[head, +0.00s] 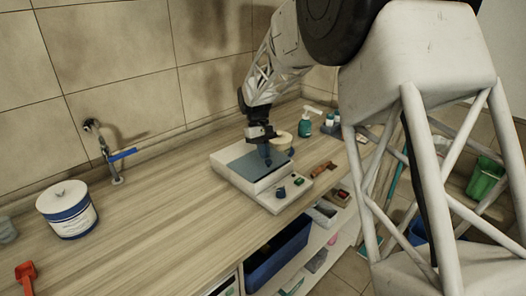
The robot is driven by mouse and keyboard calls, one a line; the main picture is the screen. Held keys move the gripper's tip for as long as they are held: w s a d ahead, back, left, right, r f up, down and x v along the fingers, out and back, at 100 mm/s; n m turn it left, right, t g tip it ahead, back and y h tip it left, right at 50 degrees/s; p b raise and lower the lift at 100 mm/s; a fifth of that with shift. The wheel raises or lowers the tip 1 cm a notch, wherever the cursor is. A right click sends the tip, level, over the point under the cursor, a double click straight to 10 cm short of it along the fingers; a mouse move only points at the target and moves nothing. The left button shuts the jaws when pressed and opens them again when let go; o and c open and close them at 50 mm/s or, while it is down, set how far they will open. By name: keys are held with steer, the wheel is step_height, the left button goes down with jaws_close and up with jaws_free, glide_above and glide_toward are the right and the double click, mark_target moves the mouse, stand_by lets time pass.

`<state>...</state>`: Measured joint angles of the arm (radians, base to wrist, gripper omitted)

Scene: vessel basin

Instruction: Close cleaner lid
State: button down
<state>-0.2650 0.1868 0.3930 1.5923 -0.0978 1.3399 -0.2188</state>
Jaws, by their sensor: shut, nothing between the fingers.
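The cleaner (247,188) is a low white box on the wooden counter, with dark knobs on its front panel. A flat blue-grey surface (252,166) shows on its top; I cannot tell whether this is the lid or the open basin. My gripper (268,160) points down over the rear right part of the cleaner's top, shut and empty. It hides part of the top, and I cannot tell whether it touches it. A beige rounded thing (283,142) shows just behind the gripper.
A teal pump bottle (305,126) stands behind right. A brown object (323,169) lies right of the cleaner. A white and blue tub (67,212) and a tap (108,155) are at left. The counter between tub and cleaner is clear. Open shelves (310,250) are below.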

steer(key=shift+s+d, duration=0.8)
steer(key=shift+d, duration=0.05)
steer(key=shift+f, duration=0.1)
steer(key=shift+w+a, duration=0.3)
steer(key=shift+w, duration=0.2)
steer(key=shift+w+a, duration=0.25)
steer(key=shift+w, duration=0.2)
steer(key=shift+w+a, duration=0.55)
steer(key=shift+w, duration=0.3)
steer(key=v, duration=1)
